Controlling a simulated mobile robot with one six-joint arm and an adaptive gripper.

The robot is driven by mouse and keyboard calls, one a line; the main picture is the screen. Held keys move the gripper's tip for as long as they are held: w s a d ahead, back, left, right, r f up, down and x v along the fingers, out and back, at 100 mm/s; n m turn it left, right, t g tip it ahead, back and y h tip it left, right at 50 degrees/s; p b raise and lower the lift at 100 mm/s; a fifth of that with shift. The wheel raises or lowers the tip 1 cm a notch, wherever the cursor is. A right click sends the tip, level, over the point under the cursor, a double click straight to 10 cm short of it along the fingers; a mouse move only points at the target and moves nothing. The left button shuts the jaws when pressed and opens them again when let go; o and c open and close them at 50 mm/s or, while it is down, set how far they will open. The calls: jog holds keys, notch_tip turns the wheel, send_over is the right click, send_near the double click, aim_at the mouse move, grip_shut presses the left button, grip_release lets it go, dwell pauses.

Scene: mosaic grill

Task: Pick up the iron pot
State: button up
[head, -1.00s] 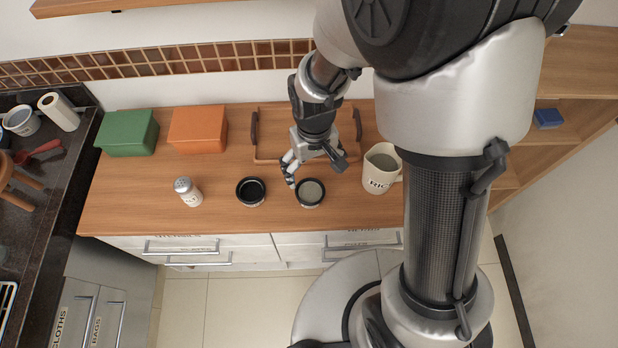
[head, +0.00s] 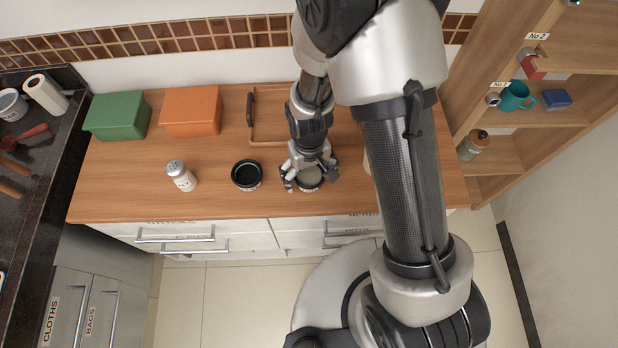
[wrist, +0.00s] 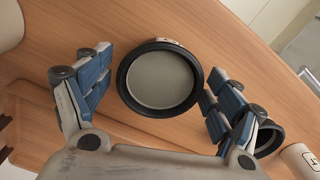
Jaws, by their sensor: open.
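A small round pot with a black rim and a grey inside (head: 309,179) stands upright on the wooden counter near its front edge. The wrist view shows this pot (wrist: 160,80) from above, between the blue-padded fingers of my gripper (wrist: 156,72). The fingers are open, one on each side, with a visible gap on the left and a narrow one on the right. In the head view my gripper (head: 310,176) is right over the pot and hides part of it. A similar black pot with a dark inside (head: 246,174) stands to the left. I cannot tell their material.
Green (head: 118,115) and orange (head: 191,111) boxes are at the back. A brown-handled tray (head: 251,108) lies behind my gripper. A pale jug (wrist: 8,22) is close by, mostly hidden by my arm in the head view.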

jog(key=c, duration=1.3)
jog(key=shift+r, duration=0.1)
